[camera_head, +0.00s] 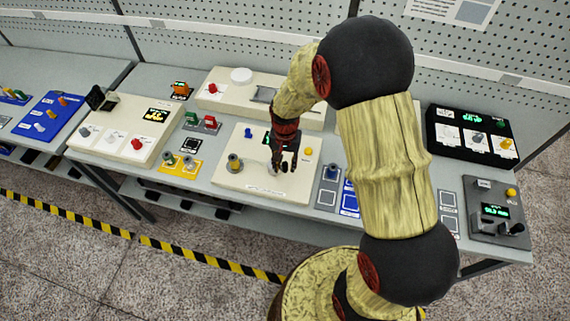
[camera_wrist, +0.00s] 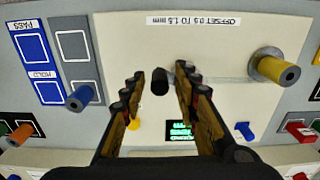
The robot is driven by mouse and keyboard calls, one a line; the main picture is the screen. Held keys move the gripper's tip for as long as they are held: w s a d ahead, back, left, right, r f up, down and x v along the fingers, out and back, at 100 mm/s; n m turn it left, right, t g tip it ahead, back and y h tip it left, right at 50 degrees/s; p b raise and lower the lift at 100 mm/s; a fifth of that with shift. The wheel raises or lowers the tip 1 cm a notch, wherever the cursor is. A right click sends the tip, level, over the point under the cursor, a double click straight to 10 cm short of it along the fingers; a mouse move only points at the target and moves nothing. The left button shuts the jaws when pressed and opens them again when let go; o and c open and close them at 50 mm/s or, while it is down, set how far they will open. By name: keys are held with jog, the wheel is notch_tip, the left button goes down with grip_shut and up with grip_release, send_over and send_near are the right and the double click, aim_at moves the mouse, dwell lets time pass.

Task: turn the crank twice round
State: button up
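My gripper (camera_head: 284,168) is over the cream panel (camera_head: 240,182) in the middle of the bench, pointing down. In the wrist view its two fingers (camera_wrist: 160,76) are apart, and a dark, upright cylindrical handle (camera_wrist: 160,84), seemingly the crank's grip, shows in the gap between the fingertips. The fingers do not visibly touch it. The crank's arm and hub cannot be made out. The panel's green display (camera_wrist: 180,130) shows partly between the fingers.
A grey box with a black handle (camera_head: 515,229) stands far right.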

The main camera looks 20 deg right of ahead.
dwell(0.3)
notch_tip(320, 180, up, 12)
jog(key=shift+f, duration=0.1)
dwell(0.4)
dwell(1.4)
jog(key=s+r+n+t+b, duration=0.2)
jog(key=s+r+b, duration=0.1)
jog(key=s, duration=0.3)
jog(key=s+a+r+n+t+b, duration=0.1)
jog(key=s+r+n+b, duration=0.1)
jog(key=s, duration=0.5)
jog(key=s+a+r+n+t+b, duration=0.1)
jog(key=s+r+n+t+b, duration=0.1)
jog(key=s+r+b, duration=0.2)
jog(key=shift+s+a+r+n+t+b, duration=0.15)
jog(key=shift+s+b, duration=0.25)
jog(key=shift+s, duration=0.45)
jog(key=shift+s+d+r+n+t+b, duration=0.15)
jog(key=shift+s+n+b, duration=0.2)
jog(key=shift+s, duration=0.45)
